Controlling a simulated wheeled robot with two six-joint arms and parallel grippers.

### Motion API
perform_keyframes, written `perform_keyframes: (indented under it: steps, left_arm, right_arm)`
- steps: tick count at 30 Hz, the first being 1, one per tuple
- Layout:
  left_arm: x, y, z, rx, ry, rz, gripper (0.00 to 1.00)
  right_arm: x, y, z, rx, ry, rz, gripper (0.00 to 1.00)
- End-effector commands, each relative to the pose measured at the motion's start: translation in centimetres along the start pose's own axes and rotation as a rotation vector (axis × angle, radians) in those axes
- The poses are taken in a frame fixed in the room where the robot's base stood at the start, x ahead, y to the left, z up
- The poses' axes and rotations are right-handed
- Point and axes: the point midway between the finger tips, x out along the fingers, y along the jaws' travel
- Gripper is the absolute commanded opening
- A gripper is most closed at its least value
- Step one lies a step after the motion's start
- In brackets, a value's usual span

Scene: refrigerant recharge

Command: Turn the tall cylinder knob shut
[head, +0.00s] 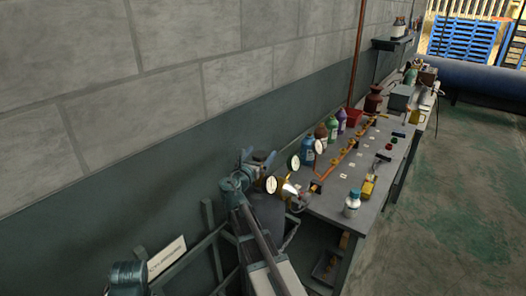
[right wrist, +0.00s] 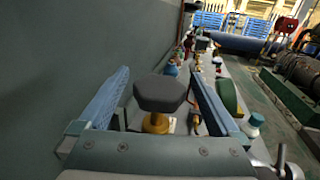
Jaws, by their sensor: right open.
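The dark grey, many-sided knob (right wrist: 160,93) sits on a brass stem (right wrist: 155,123) in the right wrist view. My right gripper (right wrist: 159,82) is open, with one blue finger on each side of the knob. Gaps show between the fingers and the knob, so it is around the knob and not clamped on it. In the head view my right gripper (head: 257,158) is at the top of the tall dark cylinder (head: 268,212), and the knob is hard to make out there. My left gripper is not in view.
Round white gauges (head: 271,184) and brass fittings stand just right of the cylinder. A grey workbench (head: 335,205) with several bottles, a copper pipe (head: 345,157) and a white bottle (head: 352,203) lies beyond. The wall (head: 120,185) is close on the left.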

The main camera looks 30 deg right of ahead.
Motion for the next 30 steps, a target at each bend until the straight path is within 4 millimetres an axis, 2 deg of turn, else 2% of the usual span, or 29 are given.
perform_keyframes:
  steps: [1,6,18,30]
  left_arm:
    - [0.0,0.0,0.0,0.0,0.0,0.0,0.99]
    - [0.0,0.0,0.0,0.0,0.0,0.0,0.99]
    - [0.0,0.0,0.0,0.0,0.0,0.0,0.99]
    - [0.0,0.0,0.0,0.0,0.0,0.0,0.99]
  right_arm:
    - [0.9,0.1,0.0,0.0,0.0,-0.001,0.99]
    - [2.3,0.1,0.0,0.0,0.0,-0.001,0.99]
    - [2.7,0.0,0.0,0.0,0.0,0.001,0.99]
    - [2.7,0.0,0.0,0.0,0.0,0.0,0.27]
